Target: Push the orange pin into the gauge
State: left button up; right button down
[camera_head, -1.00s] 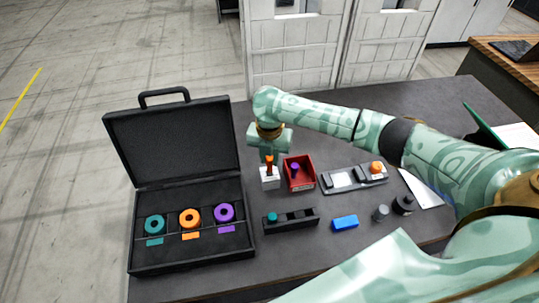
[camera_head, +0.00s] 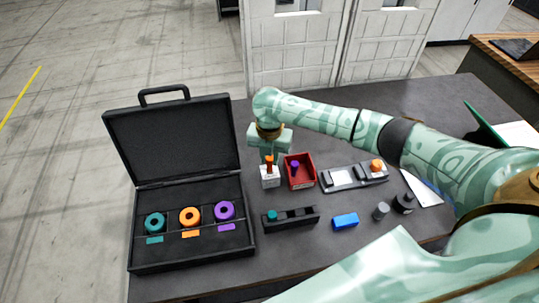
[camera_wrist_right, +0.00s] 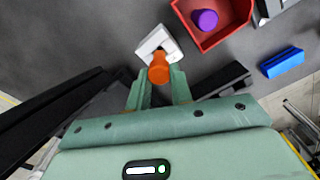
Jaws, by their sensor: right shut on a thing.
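The orange pin (camera_head: 269,160) stands upright at the white gauge (camera_head: 270,179), a small block on the dark table. My right gripper (camera_head: 269,151) comes from above and is shut on the pin. In the right wrist view the orange pin (camera_wrist_right: 158,70) sits between the two fingers (camera_wrist_right: 160,88), over the near side of the white gauge (camera_wrist_right: 151,42). How deep the pin sits in the gauge is hidden by its head and the fingers. My left gripper is not in view.
A red bin (camera_head: 299,180) with a purple pin (camera_head: 294,167) stands right beside the gauge. A black rack (camera_head: 290,221) with a teal pin is in front. An open black case (camera_head: 190,250) with coloured rings is at left. A blue block (camera_head: 345,221) lies to the right.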

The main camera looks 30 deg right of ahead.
jog(key=shift+f+b, duration=0.3)
jog(key=shift+f, duration=0.45)
jog(key=c, duration=0.8)
grip_release()
jog(key=shift+o, duration=0.2)
notch_tip(320, 180, up, 9)
jog(key=p, duration=1.1)
jog(key=shift+r, duration=0.1)
